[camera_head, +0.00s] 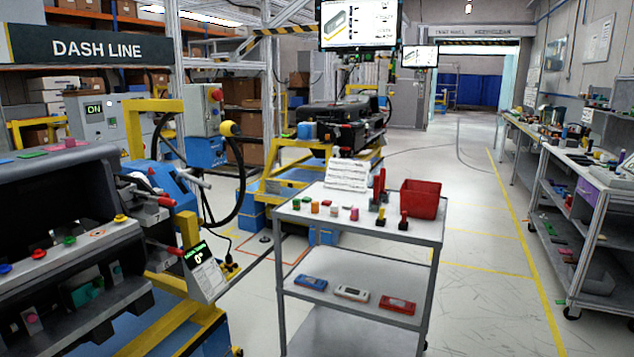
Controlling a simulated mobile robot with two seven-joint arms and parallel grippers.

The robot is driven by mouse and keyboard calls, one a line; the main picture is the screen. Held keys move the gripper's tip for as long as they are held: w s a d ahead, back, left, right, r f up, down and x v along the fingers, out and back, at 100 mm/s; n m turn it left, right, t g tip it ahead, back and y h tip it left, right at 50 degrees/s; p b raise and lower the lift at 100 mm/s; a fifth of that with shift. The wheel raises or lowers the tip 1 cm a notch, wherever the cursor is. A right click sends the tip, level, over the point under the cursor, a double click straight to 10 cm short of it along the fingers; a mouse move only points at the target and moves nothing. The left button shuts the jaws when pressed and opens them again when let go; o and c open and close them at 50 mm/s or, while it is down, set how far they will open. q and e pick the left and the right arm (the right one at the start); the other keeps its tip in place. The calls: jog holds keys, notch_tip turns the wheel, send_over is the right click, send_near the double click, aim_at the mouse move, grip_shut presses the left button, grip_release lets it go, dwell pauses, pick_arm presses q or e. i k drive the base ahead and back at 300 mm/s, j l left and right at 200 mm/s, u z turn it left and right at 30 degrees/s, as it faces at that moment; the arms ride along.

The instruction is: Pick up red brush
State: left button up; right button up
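A small dark piece with a red top (404,220) stands on the top shelf of the grey cart (345,226), in front of the red bin; it may be the red brush, but it is too small to be sure. A similar dark piece with a yellow top (381,218) stands just left of it. Upright red-handled items (378,188) stand behind them, left of the bin; their exact kind is unclear. Neither of my grippers is in view.
A red bin (420,199) sits at the cart's right back. Several small coloured pieces line its left side. The lower shelf holds blue, white and red devices (398,305). A dashboard module (60,240) is at left, a workbench (590,195) at right. Floor between cart and bench is clear.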

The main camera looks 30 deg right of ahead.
aim_at(378, 177)
jog(key=i+l, duration=0.2)
jog(key=l, duration=0.2)
jog(key=i+l, duration=0.25)
jog(key=l, duration=0.15)
jog(key=i+l, duration=0.2)
jog(key=l, duration=0.15)
jog(key=i+l, duration=0.2)
jog(key=l, duration=0.2)
jog(key=i+l+z, duration=0.1)
jog(key=i+l, duration=0.15)
jog(key=l, duration=0.15)
